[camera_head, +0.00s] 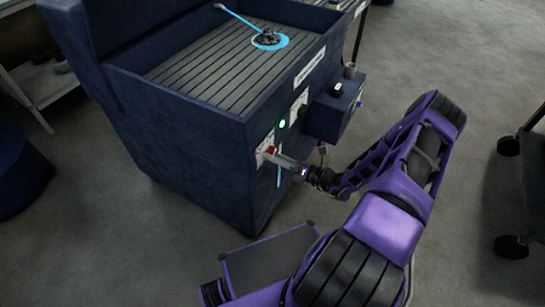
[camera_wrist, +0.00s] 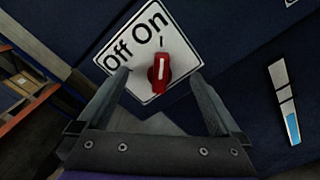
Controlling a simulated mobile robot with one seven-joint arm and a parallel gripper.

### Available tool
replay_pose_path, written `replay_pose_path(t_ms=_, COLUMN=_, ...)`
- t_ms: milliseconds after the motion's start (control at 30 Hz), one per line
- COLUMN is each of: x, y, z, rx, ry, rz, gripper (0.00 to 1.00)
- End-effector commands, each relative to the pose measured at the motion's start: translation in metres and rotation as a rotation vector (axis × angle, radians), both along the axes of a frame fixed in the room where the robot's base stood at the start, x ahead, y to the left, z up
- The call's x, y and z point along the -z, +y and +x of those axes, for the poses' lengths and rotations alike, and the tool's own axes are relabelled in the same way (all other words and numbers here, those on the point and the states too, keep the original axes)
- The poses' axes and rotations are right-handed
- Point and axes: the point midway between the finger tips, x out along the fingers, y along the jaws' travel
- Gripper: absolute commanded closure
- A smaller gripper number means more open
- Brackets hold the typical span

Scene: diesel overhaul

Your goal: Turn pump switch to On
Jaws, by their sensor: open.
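The pump switch (camera_wrist: 159,74) is a red knob with a white pointer line on a white plate (camera_wrist: 178,50) marked "Off" and "On". In the wrist view the pointer line points up toward the mark by "On". In the head view the red knob (camera_head: 271,150) shows small on the front of the dark blue parts washer (camera_head: 190,135). My gripper (camera_wrist: 160,85) is open, with one finger on each side of the knob. I cannot tell whether either finger touches it. In the head view my gripper (camera_head: 282,160) reaches the plate from the right.
A green light (camera_head: 282,124) glows above the switch. A dark side box (camera_head: 332,112) juts out to the right of it. A blue-and-white strip (camera_wrist: 287,105) is on the panel beside the switch. Black-wheeled carts stand at the right edge; grey floor lies open between.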

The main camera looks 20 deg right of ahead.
Motion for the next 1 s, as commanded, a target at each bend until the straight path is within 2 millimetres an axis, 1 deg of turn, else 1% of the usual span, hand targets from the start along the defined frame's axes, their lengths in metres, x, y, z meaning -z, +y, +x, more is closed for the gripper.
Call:
replay_pose_path(t_ms=133, x=0.0, y=-0.001, z=-0.001, rx=0.0, ry=0.0, rz=0.0, gripper=0.0)
replay_pose_path(t_ms=233, x=0.0, y=-0.006, z=-0.007, rx=0.001, ry=0.0, rz=-0.001, gripper=0.0)
replay_pose_path(t_ms=500, x=0.0, y=-0.031, z=-0.039, rx=0.002, ry=0.0, rz=-0.001, gripper=0.0)
replay_pose_path(t_ms=667, x=0.0, y=-0.041, z=-0.053, rx=0.001, ry=0.0, rz=-0.001, gripper=0.0)
replay_pose_path(t_ms=767, x=0.0, y=-0.043, z=-0.056, rx=0.0, ry=0.0, rz=0.0, gripper=0.0)
replay_pose_path(t_ms=1000, x=0.0, y=-0.043, z=-0.055, rx=0.0, ry=0.0, rz=0.0, gripper=0.0)
